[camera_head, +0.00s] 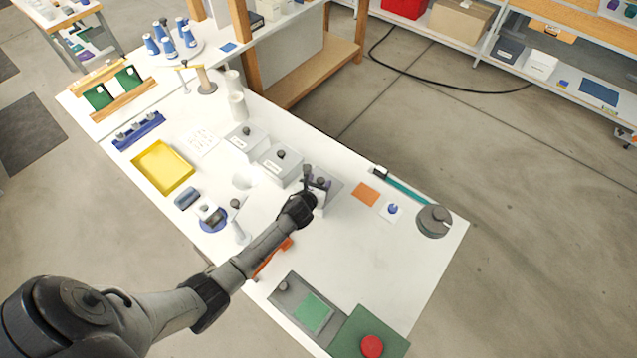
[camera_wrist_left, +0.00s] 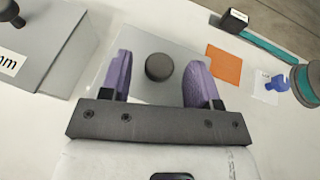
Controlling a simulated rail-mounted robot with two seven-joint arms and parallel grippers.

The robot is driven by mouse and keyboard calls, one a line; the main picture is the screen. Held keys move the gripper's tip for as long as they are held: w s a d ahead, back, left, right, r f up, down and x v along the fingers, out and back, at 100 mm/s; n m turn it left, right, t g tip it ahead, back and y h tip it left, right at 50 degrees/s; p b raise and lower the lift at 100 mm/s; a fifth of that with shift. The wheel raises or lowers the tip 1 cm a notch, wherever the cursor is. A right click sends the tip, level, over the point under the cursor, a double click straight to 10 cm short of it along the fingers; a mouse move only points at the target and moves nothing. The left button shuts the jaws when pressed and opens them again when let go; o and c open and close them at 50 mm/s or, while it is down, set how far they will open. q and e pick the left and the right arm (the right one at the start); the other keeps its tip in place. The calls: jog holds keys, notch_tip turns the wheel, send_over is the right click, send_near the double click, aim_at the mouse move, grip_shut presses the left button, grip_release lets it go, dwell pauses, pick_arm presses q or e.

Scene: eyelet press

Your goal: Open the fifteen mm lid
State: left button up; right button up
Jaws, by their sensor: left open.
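My left gripper (camera_head: 317,184) reaches over the right-hand one of the grey lidded boxes in the head view. In the left wrist view its two purple fingers (camera_wrist_left: 158,82) are open, one on each side of a dark round knob (camera_wrist_left: 159,67), with gaps between fingers and knob. The knob stands on a flat grey lid (camera_wrist_left: 150,42). In the head view my gripper hides much of that lid (camera_head: 334,188) and its label. A neighbouring grey box (camera_wrist_left: 45,45) shows a label ending in "mm"; its full text is cut off. My right gripper is not in view.
Two grey lidded boxes with knobs, one (camera_head: 280,163) and another (camera_head: 246,140), stand left of the gripper. An orange square (camera_head: 365,194), a white card with a blue item (camera_head: 391,210) and a grey round piece (camera_head: 434,221) lie to the right. The right-front table is mostly clear.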

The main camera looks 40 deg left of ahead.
pick_arm(q)
grip_shut()
dwell(0.5)
